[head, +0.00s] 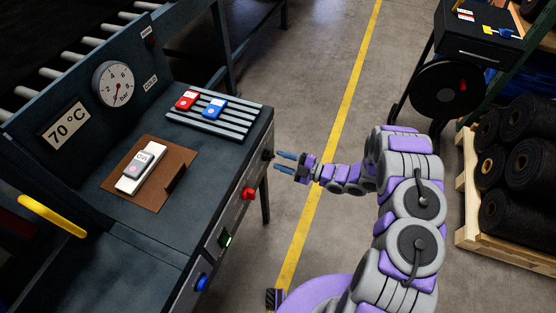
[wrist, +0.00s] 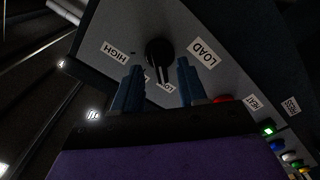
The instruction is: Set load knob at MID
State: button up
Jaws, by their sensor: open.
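The load knob is a round black knob (wrist: 157,52) on the press's front panel, seen in the wrist view beside a LOAD label (wrist: 203,51). A HIGH label (wrist: 115,51) is to its left. A label reading LOW (wrist: 166,85) is partly hidden below it; I see no readable MID label. A pale mark shows at the knob's lower side, towards LOW. My gripper (wrist: 160,64) is open, its two blue fingers to either side below the knob, with no clear contact. In the head view the knob (head: 267,155) is at the panel's right end, just left of my gripper (head: 281,161).
The same panel carries a red button (head: 249,194), a green-lit switch (head: 227,240) and a blue button (head: 202,283). The press top (head: 215,150) holds a slotted rack with red and blue tags. Open floor lies right of the press; a pallet of black rolls (head: 517,165) stands farther right.

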jog(key=shift+x, duration=1.05)
jog(key=shift+c, duration=0.2)
grip_shut()
